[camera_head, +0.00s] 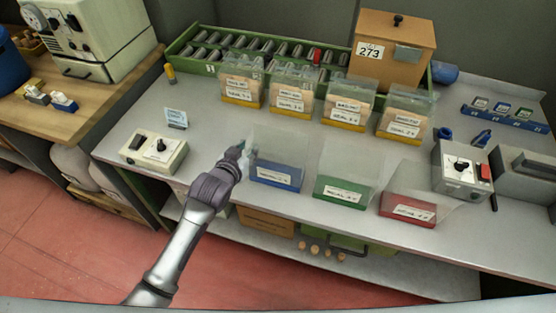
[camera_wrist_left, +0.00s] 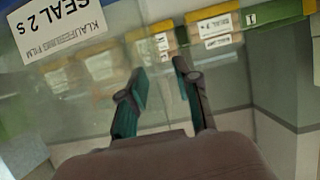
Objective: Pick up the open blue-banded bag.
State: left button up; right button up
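The blue-banded bag (camera_head: 277,176) is clear with an open top and stands near the front edge of the bench, left of the green-banded bag. My left gripper (camera_head: 243,150) is at its left edge, close to the clear upper part. In the left wrist view, the bag's "SEAL 2 s" label (camera_wrist_left: 60,32) fills the upper left, close to the camera. The left gripper's fingers (camera_wrist_left: 160,82) are apart there; I cannot tell whether clear film lies between them. My right gripper is not in view.
Green-banded (camera_head: 340,191) and red-banded (camera_head: 408,208) bags stand to the right. Several filled yellow-banded bags (camera_head: 290,102) stand behind.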

pick_arm(q)
jog(key=shift+x, duration=1.15)
jog(key=shift+a, duration=0.1)
grip_shut()
